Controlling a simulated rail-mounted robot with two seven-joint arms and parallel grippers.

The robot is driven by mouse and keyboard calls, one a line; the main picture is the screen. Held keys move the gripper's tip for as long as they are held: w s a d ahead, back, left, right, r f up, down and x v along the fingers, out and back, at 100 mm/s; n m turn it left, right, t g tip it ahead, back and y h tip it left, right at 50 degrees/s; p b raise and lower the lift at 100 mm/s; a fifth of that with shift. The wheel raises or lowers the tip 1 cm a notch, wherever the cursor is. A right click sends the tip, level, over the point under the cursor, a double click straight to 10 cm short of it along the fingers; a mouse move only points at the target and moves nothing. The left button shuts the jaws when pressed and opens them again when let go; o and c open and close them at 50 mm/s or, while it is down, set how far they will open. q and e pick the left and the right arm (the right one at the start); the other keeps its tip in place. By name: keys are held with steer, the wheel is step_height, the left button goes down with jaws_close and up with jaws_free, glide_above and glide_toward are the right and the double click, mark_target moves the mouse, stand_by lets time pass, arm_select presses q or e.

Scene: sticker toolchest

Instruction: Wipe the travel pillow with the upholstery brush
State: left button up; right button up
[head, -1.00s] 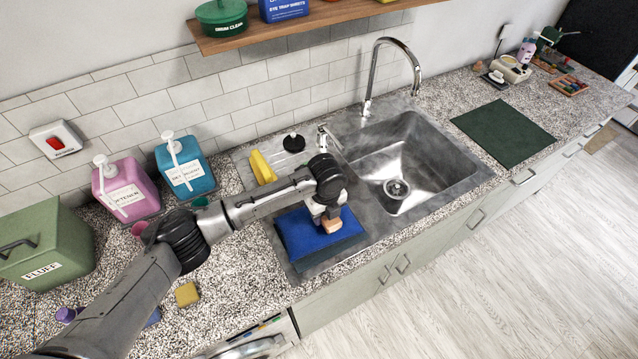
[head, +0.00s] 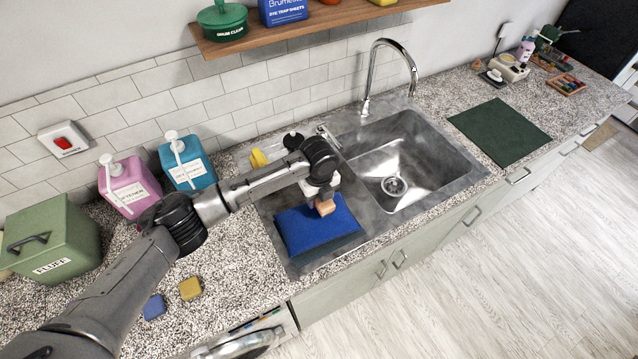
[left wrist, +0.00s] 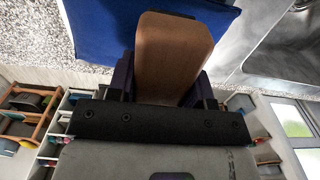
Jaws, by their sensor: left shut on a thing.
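The travel pillow (head: 308,232) is a flat blue cushion on the sink's drainboard; its edge also shows in the left wrist view (left wrist: 92,30). The upholstery brush (head: 325,207) has a tan wooden body, which fills the middle of the left wrist view (left wrist: 172,55). My left gripper (head: 322,192) is shut on the brush and holds it over the far right part of the pillow. Its bristles are hidden, and I cannot tell whether the brush touches the pillow. My right gripper is out of view.
The steel sink (head: 395,165) and tall tap (head: 412,68) are right of the pillow. A yellow object (head: 258,158) and black-topped item (head: 293,140) stand behind it. Pink (head: 130,186) and blue (head: 188,165) pump bottles stand left. A dark green mat (head: 500,131) lies right of the sink.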

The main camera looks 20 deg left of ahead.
arm_select(q)
steer(key=shift+r, duration=2.3)
